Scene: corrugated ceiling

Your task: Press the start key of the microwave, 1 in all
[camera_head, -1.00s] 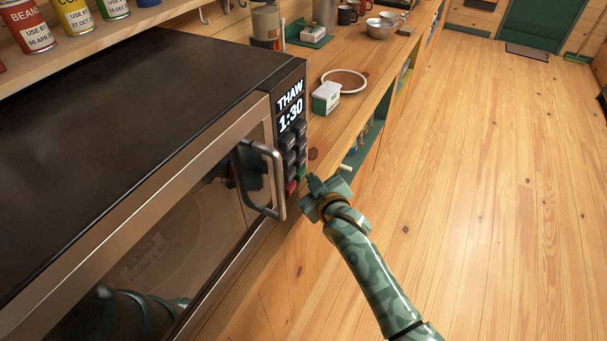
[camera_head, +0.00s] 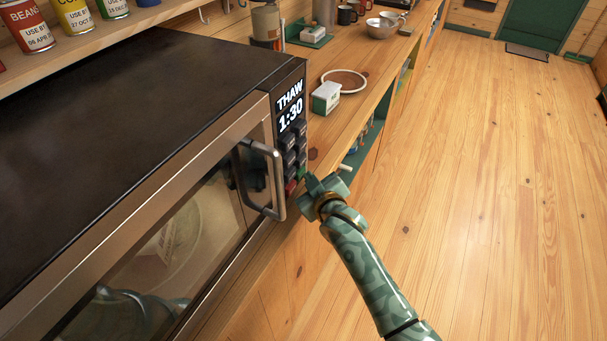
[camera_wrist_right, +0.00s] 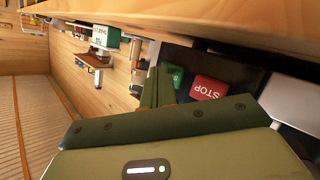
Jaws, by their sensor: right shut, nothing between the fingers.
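The microwave (camera_head: 150,110) stands on the counter at the left with its door shut. Its display (camera_head: 291,107) reads THAW 1:30. The green start key (camera_head: 302,173) is low on the key panel; in the right wrist view it shows beside the fingers (camera_wrist_right: 178,74), partly hidden. The red STOP key (camera_wrist_right: 208,88) is next to it. My right gripper (camera_head: 309,180) is shut and empty, its tips at the green key; they seem to touch it. The shut fingers also show in the wrist view (camera_wrist_right: 157,88). My left gripper is not in view.
The door handle (camera_head: 264,180) sticks out just left of the keys. Behind the microwave, a white-and-green box (camera_head: 326,98) and a round plate (camera_head: 345,81) are on the counter. Cans (camera_head: 75,15) stand on a shelf above. The floor at the right is clear.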

